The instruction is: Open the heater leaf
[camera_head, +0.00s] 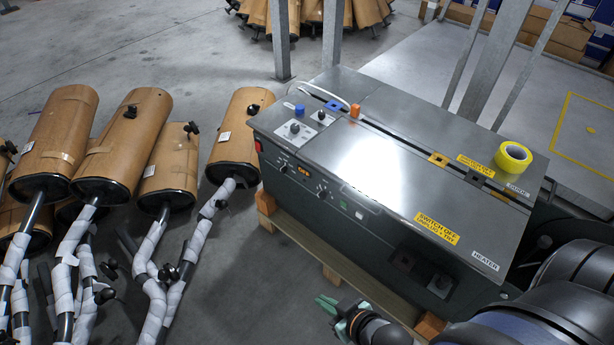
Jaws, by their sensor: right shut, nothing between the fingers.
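The heater leaf (372,165) is the near steel panel on top of a dark machine. It lies flat, with a "HEATER" label (485,260) at its right corner and a yellow "SWITCH OFF" label (437,228) by its front edge. A slot separates it from the rear panel (425,120). My right gripper (327,304) is shut and empty, low in front of the machine and apart from the leaf. My right arm comes in from the lower right. My left gripper is not in view.
A yellow tape roll (513,157) sits on the rear panel. A control plate (297,129) with knobs is at the machine's left end. The machine stands on a wooden pallet (310,247). Wrapped mufflers (120,145) crowd the floor at left; posts (500,60) stand behind.

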